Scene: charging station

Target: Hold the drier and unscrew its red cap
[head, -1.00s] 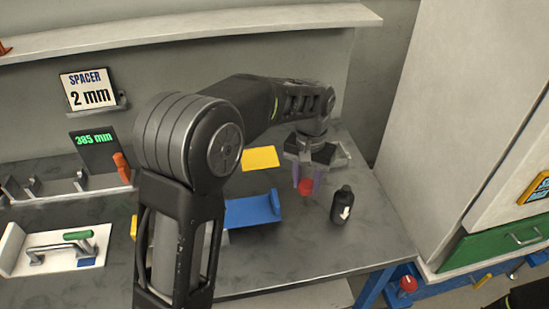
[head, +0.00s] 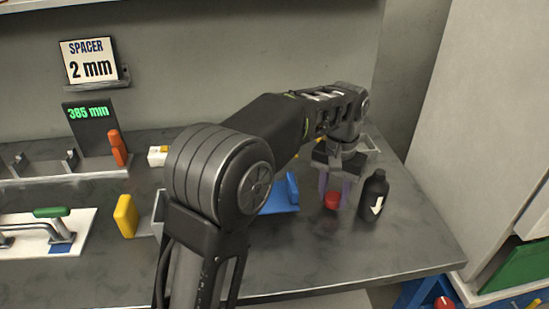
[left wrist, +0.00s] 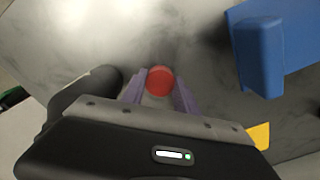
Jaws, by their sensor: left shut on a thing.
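The red cap (head: 331,201) shows low at my left gripper's fingers, over the grey bench. In the left wrist view the red cap (left wrist: 160,80) sits between the purple fingertips, with a small pale part of the drier (left wrist: 157,101) behind it. Most of the drier's body is hidden by the fingers and gripper. My left gripper (head: 335,190) points down and is shut on the drier; it also shows in the left wrist view (left wrist: 160,92). I cannot tell whether the drier touches the bench. My right gripper is in neither view.
A black bottle with a white arrow (head: 373,195) stands close to the right of my left gripper. A blue holder (head: 284,197) lies to its left. A yellow block (head: 125,216) and a white plate with a green-handled tool (head: 82,222) are farther left. The front bench is clear.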

